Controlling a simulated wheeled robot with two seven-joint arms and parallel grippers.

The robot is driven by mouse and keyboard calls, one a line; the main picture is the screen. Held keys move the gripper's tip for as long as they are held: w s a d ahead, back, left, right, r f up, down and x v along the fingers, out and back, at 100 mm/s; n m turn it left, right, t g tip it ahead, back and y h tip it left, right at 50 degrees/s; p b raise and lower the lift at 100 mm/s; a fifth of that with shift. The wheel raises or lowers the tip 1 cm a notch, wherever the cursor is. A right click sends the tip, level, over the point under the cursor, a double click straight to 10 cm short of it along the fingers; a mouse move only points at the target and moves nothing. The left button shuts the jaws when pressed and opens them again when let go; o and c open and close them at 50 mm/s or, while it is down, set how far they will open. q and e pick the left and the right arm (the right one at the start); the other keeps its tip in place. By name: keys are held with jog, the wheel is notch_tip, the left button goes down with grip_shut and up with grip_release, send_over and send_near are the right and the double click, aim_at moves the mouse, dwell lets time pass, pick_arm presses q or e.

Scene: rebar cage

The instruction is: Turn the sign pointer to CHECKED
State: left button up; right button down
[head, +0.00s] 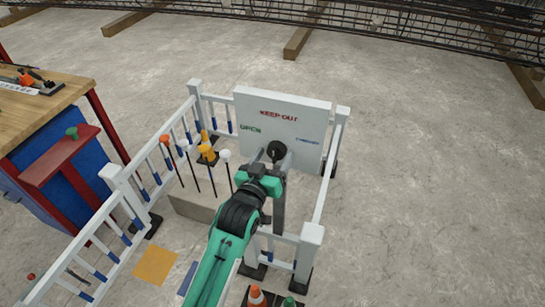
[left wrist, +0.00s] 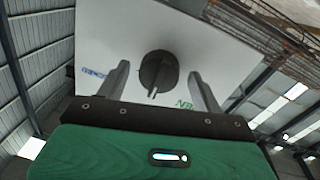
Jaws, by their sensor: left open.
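The white sign board (head: 282,105) stands at the back of a small fenced pen, with red KEEP OUT at its top, green OPEN at left and a small blue word at right. The blue word's letters show upside down in the left wrist view. A dark round knob (left wrist: 158,70) with a short bar is on the board; it also shows in the head view (head: 276,150). Which word it points to is unclear. My left gripper (left wrist: 160,92) is open, its two fingers apart on either side of the knob, apparently not touching it. My right gripper is not in view.
White railings (head: 318,190) flank the board. Several capped rods (head: 188,165) stand in a grey block (head: 192,205) left of my arm. A wooden workbench (head: 40,105) is at left. Open concrete floor lies to the right.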

pick_arm(q)
jog(key=c, duration=1)
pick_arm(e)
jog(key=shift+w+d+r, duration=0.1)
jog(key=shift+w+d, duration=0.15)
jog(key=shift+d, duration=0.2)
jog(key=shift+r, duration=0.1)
pick_arm(q)
jog(key=shift+r+m+p, duration=0.15)
jog(key=shift+m+p, duration=0.35)
jog(key=shift+p, duration=0.1)
jog(key=m+p, duration=0.3)
jog(key=shift+r+m, duration=0.15)
jog(key=shift+m, duration=0.25)
jog(key=m+p, duration=0.2)
jog(key=m, duration=0.1)
jog(key=shift+y, duration=0.3)
jog(key=shift+m+p, duration=0.9)
jog(key=shift+m, duration=0.9)
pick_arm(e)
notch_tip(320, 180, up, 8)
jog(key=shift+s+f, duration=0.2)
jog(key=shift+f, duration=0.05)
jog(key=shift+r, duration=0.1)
